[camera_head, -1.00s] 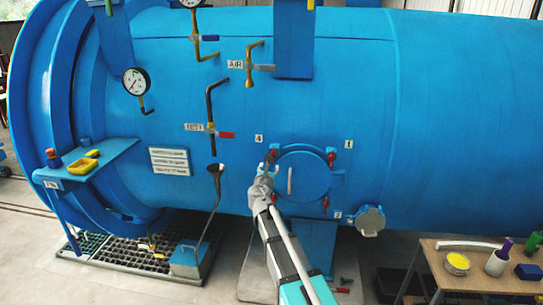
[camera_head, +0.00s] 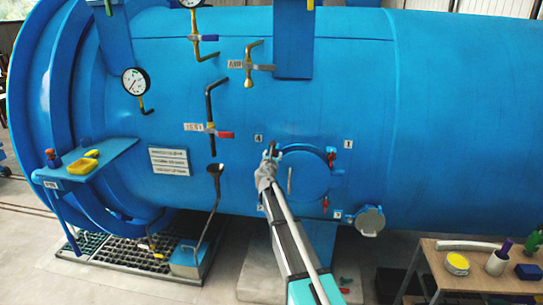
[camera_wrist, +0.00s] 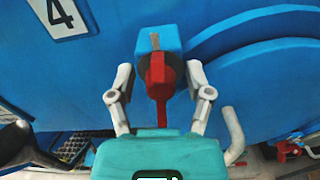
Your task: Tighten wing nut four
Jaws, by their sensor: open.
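Wing nut four (camera_wrist: 157,80) is red and sits on a blue lug (camera_wrist: 158,42) beside the number 4 plate (camera_wrist: 60,14). My gripper (camera_wrist: 159,70) is open in the wrist view, with one finger on each side of the red nut. I see a gap on both sides, and no clear contact. In the head view my gripper (camera_head: 268,160) is at the upper left edge of the round blue hatch (camera_head: 305,175), just below the 4 plate (camera_head: 258,138). There the nut is mostly hidden by my gripper.
Other red wing nuts sit at the hatch's upper right (camera_head: 331,160) and lower right (camera_head: 325,203). A pale handle (camera_wrist: 235,135) stands out on the hatch to the right. A red-handled valve (camera_head: 218,133) is up and left. A wooden table (camera_head: 480,270) stands at lower right.

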